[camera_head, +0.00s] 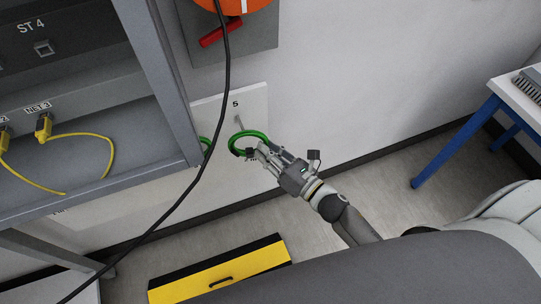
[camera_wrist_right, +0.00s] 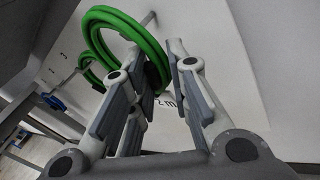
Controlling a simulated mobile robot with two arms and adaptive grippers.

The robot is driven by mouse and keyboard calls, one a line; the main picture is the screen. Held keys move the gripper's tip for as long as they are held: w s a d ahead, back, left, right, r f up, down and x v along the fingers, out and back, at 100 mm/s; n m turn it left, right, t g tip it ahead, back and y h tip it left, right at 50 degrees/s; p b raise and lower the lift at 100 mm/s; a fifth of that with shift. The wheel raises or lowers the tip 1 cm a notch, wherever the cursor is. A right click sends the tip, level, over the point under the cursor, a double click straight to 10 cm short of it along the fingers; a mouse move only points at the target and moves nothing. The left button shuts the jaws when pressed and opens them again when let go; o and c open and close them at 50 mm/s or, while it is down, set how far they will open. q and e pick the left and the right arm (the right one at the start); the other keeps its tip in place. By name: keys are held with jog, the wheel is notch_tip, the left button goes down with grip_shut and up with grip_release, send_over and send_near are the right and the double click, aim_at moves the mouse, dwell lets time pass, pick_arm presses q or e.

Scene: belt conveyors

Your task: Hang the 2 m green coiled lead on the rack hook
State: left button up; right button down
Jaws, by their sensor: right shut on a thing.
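The green coiled lead (camera_head: 237,136) is a round bundle at the white rack board (camera_head: 258,106) marked 5. It also shows in the right wrist view (camera_wrist_right: 96,37). My right gripper (camera_head: 257,151) is shut on its lower right side; the fingers hide that part. A thin metal hook (camera_head: 239,122) sticks out from the board at the coil's upper edge. The hook also shows in the right wrist view (camera_wrist_right: 148,19), beside the coil's top. I cannot tell whether the hook passes through the loop. A "2 m" label (camera_wrist_right: 166,103) is partly hidden by the fingers. My left gripper is not in view.
A second green coil (camera_head: 205,146) hangs left, partly behind the grey cabinet (camera_head: 171,84). A black cable (camera_head: 186,188) crosses in front of the cabinet. A yellow and black box (camera_head: 245,262) lies below. A blue-legged table (camera_head: 455,140) stands right.

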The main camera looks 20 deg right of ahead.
jog(key=shift+w+a+f+b, duration=0.1)
jog(key=shift+w+f+b, duration=0.25)
jog(key=shift+w, duration=0.45)
jog(key=shift+w+d+f+b, duration=0.1)
jog(key=shift+w+f+b, duration=0.25)
jog(key=shift+w, duration=0.5)
jog(key=shift+w+a+f+b, duration=0.1)
jog(key=shift+w+f+b, duration=0.1)
jog(key=shift+w+b, duration=0.45)
jog(key=shift+w, duration=0.15)
jog(key=c, duration=1.3)
grip_release()
jog(key=shift+f, duration=0.1)
jog(key=v, duration=1.2)
